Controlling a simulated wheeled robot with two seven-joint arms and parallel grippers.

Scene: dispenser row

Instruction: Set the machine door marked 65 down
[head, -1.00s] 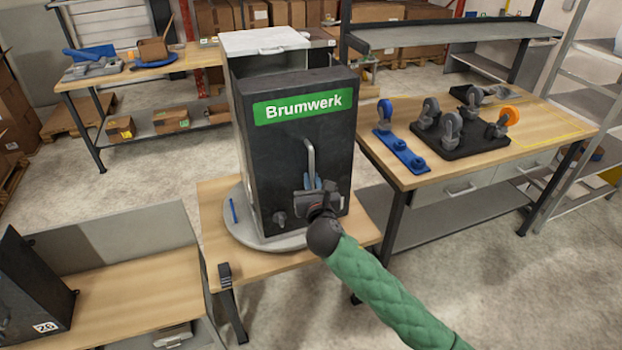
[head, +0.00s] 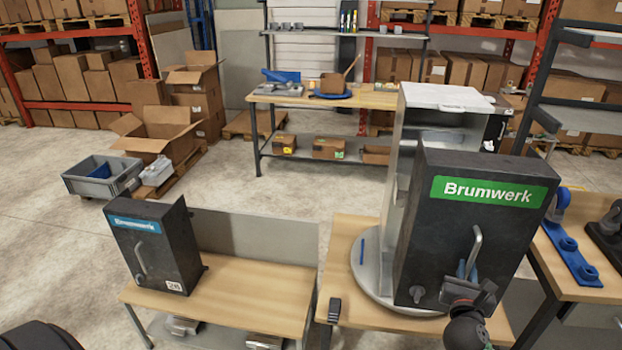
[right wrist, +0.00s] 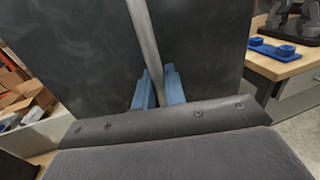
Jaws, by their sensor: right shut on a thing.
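A dark door (head: 430,225) with a green Brumwerk label stands upright at the front of a pale metal machine housing (head: 402,150). I cannot see a number 65 on it. My right gripper (head: 467,270) is shut on the door's bar handle (head: 477,243), low on its front. In the right wrist view the blue fingertips (right wrist: 159,88) lie on either side of the handle (right wrist: 143,35). Whether the door touches the housing or the disc (head: 368,290) under it, I cannot tell. My left gripper is not in view.
Another dark door or box (head: 150,255) with a blue Brumwerk label and a small number plate stands on the left bench (head: 255,290). That bench has bare wood to the right of it. The right bench (head: 587,290) holds a blue bracket (head: 570,245).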

